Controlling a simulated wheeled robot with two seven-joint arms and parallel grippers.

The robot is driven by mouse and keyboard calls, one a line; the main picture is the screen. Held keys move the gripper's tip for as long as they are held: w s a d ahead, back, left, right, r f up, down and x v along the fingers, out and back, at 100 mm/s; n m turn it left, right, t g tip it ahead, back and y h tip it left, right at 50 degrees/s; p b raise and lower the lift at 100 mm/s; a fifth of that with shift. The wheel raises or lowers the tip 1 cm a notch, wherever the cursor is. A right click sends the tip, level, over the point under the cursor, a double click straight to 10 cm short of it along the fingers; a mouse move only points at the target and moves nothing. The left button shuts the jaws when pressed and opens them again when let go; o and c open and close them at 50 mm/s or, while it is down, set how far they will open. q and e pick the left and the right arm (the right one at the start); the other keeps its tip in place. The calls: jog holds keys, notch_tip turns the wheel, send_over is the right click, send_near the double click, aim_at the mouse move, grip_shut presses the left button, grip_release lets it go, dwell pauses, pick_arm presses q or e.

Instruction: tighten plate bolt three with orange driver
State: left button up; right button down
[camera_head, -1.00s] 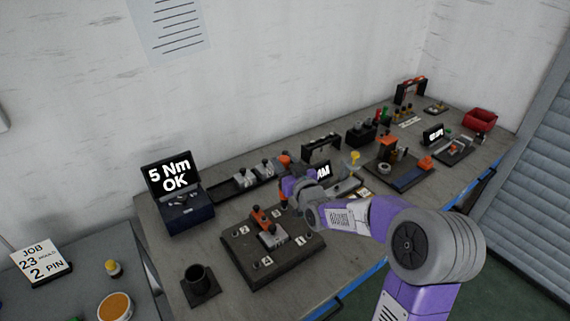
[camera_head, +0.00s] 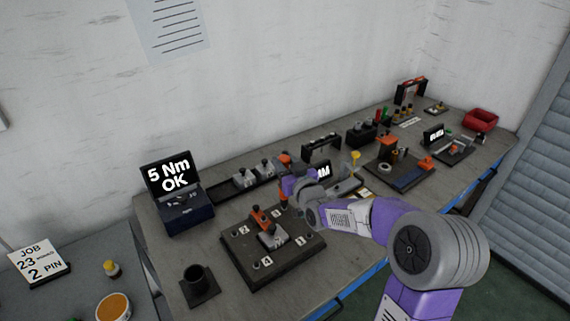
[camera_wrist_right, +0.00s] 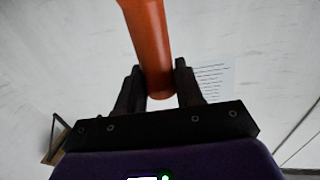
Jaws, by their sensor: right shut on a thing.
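A dark square plate (camera_head: 235,262) with numbered corner labels lies on the bench, with a grey and orange clamped part (camera_head: 270,233) at its middle. My right gripper (camera_head: 287,184) is over the plate's far right corner, shut on the upright orange driver (camera_head: 285,159). In the right wrist view the orange handle (camera_wrist_right: 150,50) stands between the two dark fingers (camera_wrist_right: 160,92). The driver's lower end reaches down toward that corner. I cannot tell whether it touches a bolt, and the corner's label is hard to read. My left gripper is out of view.
A torque display (camera_head: 172,179) reading "5 Nm OK" stands at the left of the bench. A black cup (camera_head: 197,281) stands on a square base near the front. Grey parts (camera_head: 245,177) sit in a rail behind the plate. Other fixtures (camera_head: 390,152) crowd the right.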

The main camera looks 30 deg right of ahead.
dwell(0.4)
jog(key=shift+b, duration=0.4)
jog(key=shift+r+b, duration=0.1)
jog(key=shift+b, duration=0.3)
dwell(0.4)
jog(key=shift+f+b, duration=0.95)
jog(key=shift+b, duration=0.1)
dwell(1.3)
jog(key=shift+s+f+b, duration=0.1)
jog(key=shift+f+b, duration=0.3)
jog(key=shift+f, duration=0.25)
dwell(1.1)
jog(key=shift+r, duration=0.15)
